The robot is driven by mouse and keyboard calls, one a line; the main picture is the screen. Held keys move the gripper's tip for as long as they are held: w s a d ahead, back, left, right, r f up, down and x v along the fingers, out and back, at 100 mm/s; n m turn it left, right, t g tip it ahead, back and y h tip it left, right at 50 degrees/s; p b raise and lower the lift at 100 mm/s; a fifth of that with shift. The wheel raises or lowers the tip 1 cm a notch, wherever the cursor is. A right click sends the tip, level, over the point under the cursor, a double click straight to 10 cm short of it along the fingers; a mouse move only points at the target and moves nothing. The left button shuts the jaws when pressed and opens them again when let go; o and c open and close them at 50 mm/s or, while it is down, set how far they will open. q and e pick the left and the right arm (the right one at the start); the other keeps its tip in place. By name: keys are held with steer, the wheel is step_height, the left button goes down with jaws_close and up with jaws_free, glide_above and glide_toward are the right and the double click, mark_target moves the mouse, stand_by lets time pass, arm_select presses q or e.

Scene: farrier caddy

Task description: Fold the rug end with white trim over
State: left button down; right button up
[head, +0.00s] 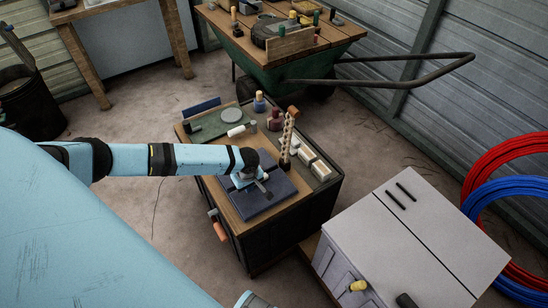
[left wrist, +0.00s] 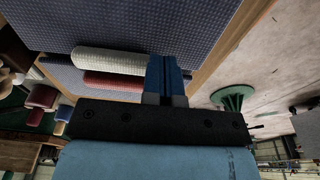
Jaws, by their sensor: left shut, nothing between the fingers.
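The rug (head: 268,202) is a dark blue mat lying on the wooden top of the dark caddy. Its ribbed surface also fills the top of the left wrist view (left wrist: 150,22). A white roll (left wrist: 108,60) and a dark red roll (left wrist: 112,81) lie against it there; I cannot tell whether the white one is the trim. My left gripper (head: 260,187) is over the rug's far part, with its blue fingers (left wrist: 165,75) shut and empty. I cannot tell whether they touch the rug. The gripper hides part of the rug.
Behind the rug are a green tray (head: 208,127), bottles (head: 259,103) and an upright holed post (head: 287,137). Pale blocks (head: 315,166) sit in the right side compartment. A grey cabinet (head: 420,235) stands front right. A green wheelbarrow (head: 285,66) stands behind.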

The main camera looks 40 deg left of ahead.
arm_select(q)
steer(key=shift+s+d+r+p, duration=0.1)
steer(key=shift+d+r+p, duration=0.1)
steer(key=shift+r+p, duration=0.25)
steer(key=shift+s+d+r+p, duration=0.1)
steer(key=shift+d+r+p, duration=0.1)
steer(key=shift+r+p, duration=0.2)
steer(key=shift+s+d+r+p, duration=0.2)
steer(key=shift+d+r+p, duration=0.3)
steer(key=shift+r+p, duration=0.55)
steer(key=shift+s+d+r+p, duration=0.15)
steer(key=shift+d+p, duration=0.1)
steer(key=shift+p, duration=0.5)
arm_select(e)
steer(key=r, duration=0.2)
steer(key=s+r, duration=0.1)
steer(key=shift+d+r, duration=0.25)
steer(key=shift+r, duration=0.15)
arm_select(q)
step_height(320, 180, up, 14)
steer(key=d, duration=0.1)
steer(key=shift+s+d+f+p, duration=0.2)
steer(key=shift+s+d+p, duration=0.1)
steer(key=shift+p, duration=0.15)
arm_select(e)
steer(key=shift+w+r, duration=0.15)
steer(key=shift+r, duration=0.5)
